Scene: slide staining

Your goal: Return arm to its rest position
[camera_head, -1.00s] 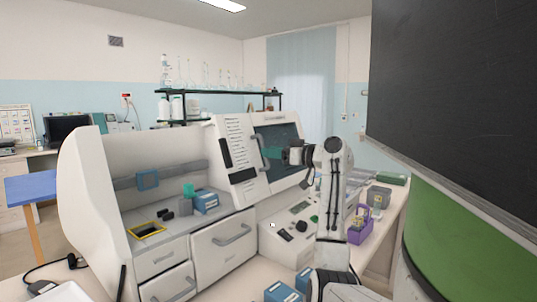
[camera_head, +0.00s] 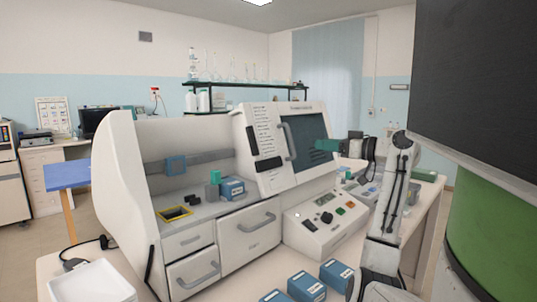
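The large white staining machine (camera_head: 243,190) stands on the bench in the middle.
Several blue boxes (camera_head: 305,286) stand at the bench's front edge, close to my arm's base. A white control unit (camera_head: 327,222) sits left of the arm. A white tray (camera_head: 92,285) is at front left. A glassware shelf (camera_head: 232,84) is behind.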

